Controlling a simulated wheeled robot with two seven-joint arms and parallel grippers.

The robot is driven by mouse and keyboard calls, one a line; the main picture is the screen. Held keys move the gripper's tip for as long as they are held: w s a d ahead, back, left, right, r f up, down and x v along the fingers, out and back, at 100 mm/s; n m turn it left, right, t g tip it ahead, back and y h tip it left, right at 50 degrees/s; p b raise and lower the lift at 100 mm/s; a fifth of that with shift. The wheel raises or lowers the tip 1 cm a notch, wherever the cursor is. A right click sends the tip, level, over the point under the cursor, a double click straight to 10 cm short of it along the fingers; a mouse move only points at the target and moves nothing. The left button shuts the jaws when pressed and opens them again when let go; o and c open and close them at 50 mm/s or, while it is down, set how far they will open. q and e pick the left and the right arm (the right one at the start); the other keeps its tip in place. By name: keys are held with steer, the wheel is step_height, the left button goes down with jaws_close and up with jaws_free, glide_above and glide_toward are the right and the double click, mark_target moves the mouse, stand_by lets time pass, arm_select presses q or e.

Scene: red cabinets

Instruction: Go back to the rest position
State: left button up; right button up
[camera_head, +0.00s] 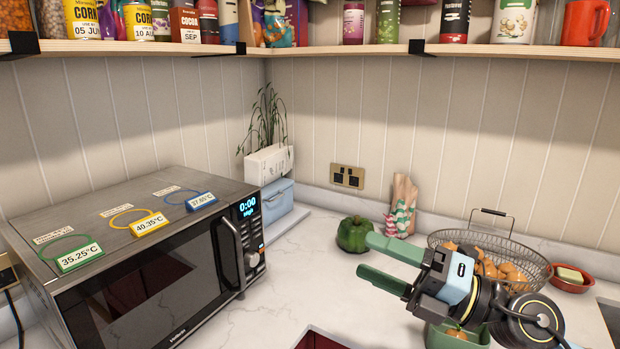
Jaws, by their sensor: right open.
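My right gripper (377,261) comes in from the lower right above the worktop. Its two green fingers are apart and point left, with nothing visible between them. A green pepper (353,234) stands on the worktop just behind the upper finger in the picture. My left gripper does not show.
A microwave (150,290) with tags on top fills the left. A wire basket (530,258) of round brown items stands behind my right arm, with a red dish (572,280) beside it. A green container (440,338) is below the arm. The worktop (310,270) between microwave and gripper is clear.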

steer(key=w+d+f+m+t+h, duration=0.1)
steer(key=d+m+t+h, duration=0.35)
steer(key=m+t, duration=0.4)
steer(key=d+f+m+t+h, duration=0.1)
steer(key=d+m+t+h, duration=0.4)
steer(key=m, duration=0.6)
steer(key=s+d+f+m+g+h, duration=0.2)
steer(key=d+f+m+g+h, duration=0.15)
steer(key=f+m+h, duration=0.35)
steer(key=s+d+f+m+g+h, duration=0.25)
steer(key=f+m+g+h, duration=0.2)
steer(key=f, duration=0.55)
steer(key=s+a+f+m+g+y, duration=0.1)
steer(key=s+a+f+g, duration=0.1)
steer(key=s+f+g, duration=0.6)
steer(key=s+a+f+m+g+y, duration=0.1)
steer(key=s+f+m+g+y, duration=0.15)
steer(key=s+f, duration=0.65)
steer(key=s+f+n+g, duration=0.1)
steer(key=s+f, duration=0.1)
steer(key=f, duration=1)
steer(key=s+f, duration=0.3)
steer(key=f, duration=0.8)
steer(key=s+d+f+g+b, duration=0.1)
steer(key=s+d+f, duration=0.1)
steer(key=s+f, duration=1.2)
steer(key=shift+s+d+f+g+h, duration=0.3)
steer(key=shift+s+h, duration=0.15)
steer(key=shift+s, duration=0.45)
